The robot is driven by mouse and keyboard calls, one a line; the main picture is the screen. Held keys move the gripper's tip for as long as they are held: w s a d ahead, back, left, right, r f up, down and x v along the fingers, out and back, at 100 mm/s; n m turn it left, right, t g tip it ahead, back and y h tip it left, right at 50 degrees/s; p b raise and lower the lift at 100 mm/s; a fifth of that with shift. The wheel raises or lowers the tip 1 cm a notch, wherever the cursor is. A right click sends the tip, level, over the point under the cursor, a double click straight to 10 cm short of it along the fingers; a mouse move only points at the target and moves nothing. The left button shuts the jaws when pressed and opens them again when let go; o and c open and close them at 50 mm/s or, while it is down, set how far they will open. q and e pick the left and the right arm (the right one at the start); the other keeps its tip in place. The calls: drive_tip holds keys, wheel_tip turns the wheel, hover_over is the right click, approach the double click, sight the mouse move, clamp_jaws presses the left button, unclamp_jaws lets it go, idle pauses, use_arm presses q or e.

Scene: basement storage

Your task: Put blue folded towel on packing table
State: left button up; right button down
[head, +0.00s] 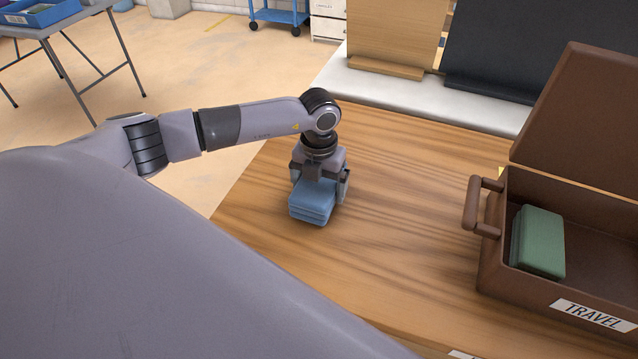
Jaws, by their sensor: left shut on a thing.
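The blue folded towel (312,203) is at the left part of the wooden packing table (400,200). My left gripper (320,184) reaches down over it from above and is shut on it, with a finger at each side. The towel is low over the table top; I cannot tell whether its underside touches the wood. The gripper hides the towel's far part. My right gripper is not in view.
An open brown suitcase (488,265) labelled TRAVEL stands on the table at the right, with a green folded cloth (540,242) inside. Upright boards (395,35) stand along the back. The table's middle is clear. A grey folding table (45,28) stands far left.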

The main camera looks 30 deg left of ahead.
use_arm(q)
drive_tip(key=shift+f, duration=0.15)
drive_tip(key=o, duration=0.8)
wheel_tip(320, 180, up, 12)
drive_tip(key=shift+r, duration=0.25)
